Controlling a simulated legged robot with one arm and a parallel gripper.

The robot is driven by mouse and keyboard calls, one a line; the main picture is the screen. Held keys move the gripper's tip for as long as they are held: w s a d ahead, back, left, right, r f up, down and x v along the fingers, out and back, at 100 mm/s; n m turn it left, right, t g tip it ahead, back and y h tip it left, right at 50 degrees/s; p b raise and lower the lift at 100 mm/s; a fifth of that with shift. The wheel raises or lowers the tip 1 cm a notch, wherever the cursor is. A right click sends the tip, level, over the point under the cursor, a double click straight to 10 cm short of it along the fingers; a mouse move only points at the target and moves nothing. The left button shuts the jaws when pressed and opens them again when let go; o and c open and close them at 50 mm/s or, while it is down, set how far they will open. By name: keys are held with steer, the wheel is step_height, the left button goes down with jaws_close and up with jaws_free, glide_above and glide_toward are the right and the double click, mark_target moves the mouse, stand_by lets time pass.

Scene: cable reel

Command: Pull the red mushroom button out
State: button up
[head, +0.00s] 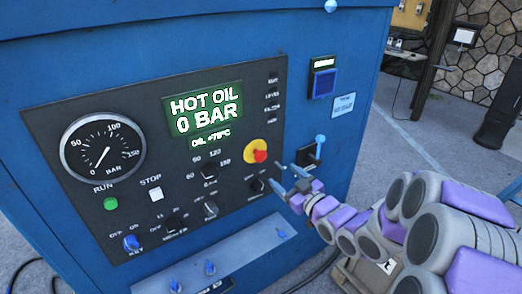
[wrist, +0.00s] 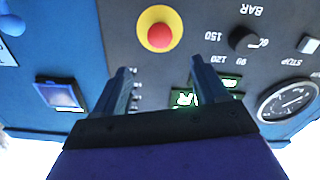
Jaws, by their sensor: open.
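The red mushroom button (head: 260,156) sits on a yellow round backing (head: 252,146) at the right part of the dark control panel. My gripper (head: 280,175) is close to the panel, just right of and below the button in the head view. In the wrist view its two fingers (wrist: 160,72) are apart with nothing between them. The button is not touched by the fingers in the wrist view.
The blue cabinet carries a gauge (head: 103,146), a green display (head: 203,115), a green run button (head: 110,203) and several knobs near the button. A blue lever (head: 319,145) stands out right of my gripper. A ledge (head: 215,262) juts out below the panel.

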mark_target(262, 157)
steer(key=p+x, duration=0.2)
steer(key=x, duration=1.1)
steer(key=shift+w+a+f, duration=0.1)
steer(key=shift+w+f, duration=0.05)
steer(key=shift+w, duration=0.05)
